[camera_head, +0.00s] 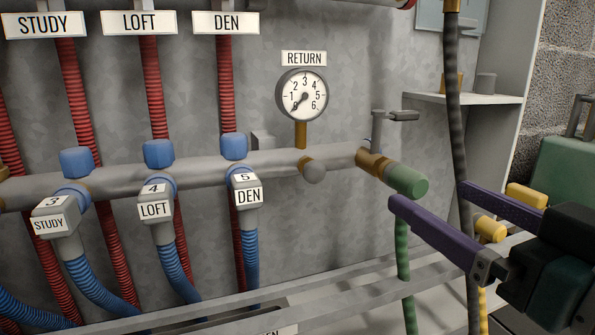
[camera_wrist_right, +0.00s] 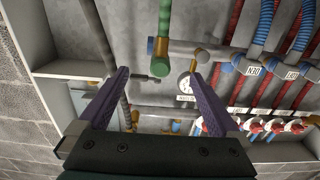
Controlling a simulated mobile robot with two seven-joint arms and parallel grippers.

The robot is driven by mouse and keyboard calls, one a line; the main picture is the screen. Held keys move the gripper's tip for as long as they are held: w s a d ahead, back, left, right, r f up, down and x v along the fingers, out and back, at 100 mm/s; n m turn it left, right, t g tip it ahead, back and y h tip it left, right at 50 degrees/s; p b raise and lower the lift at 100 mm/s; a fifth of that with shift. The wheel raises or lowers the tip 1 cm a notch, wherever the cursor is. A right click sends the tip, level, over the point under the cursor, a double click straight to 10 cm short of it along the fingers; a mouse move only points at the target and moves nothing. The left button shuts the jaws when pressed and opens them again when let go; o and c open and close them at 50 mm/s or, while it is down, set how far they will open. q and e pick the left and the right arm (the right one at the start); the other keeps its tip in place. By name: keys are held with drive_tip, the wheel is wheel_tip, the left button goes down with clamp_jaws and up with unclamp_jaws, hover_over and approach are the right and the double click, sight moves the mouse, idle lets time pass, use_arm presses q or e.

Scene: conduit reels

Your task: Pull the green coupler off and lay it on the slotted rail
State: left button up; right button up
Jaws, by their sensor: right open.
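The green coupler (camera_head: 408,181) sits on the brass end fitting (camera_head: 374,163) at the right end of the grey pipe, with a green hose (camera_head: 402,245) hanging below it. In the right wrist view the coupler (camera_wrist_right: 151,46) is beyond the fingertips. My right gripper (camera_head: 429,196) is open and empty, its purple fingers pointing toward the coupler from the right. One fingertip appears close to the coupler; I cannot tell whether they touch. Grey rails (camera_head: 330,283) run along the bottom; I cannot make out the slots clearly. My left gripper is not in view.
A grey tap handle (camera_head: 398,116) stands above the fitting. A dark hose (camera_head: 452,75) hangs behind the right fingers, near yellow parts (camera_head: 526,197). A shelf (camera_head: 430,98) and green can (camera_head: 562,165) are at right. Labelled STUDY, LOFT and DEN valves (camera_head: 248,190) line the pipe at left.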

sight(420, 188)
drive_tip(key=x, duration=0.3)
drive_tip(key=shift+w+a, duration=0.2)
drive_tip(key=shift+w, duration=0.15)
drive_tip(key=shift+x, duration=0.8)
drive_tip(key=shift+p, duration=0.4)
idle(0.3)
drive_tip(key=shift+c, duration=0.4)
clamp_jaws()
idle(0.5)
drive_tip(key=shift+d, duration=0.1)
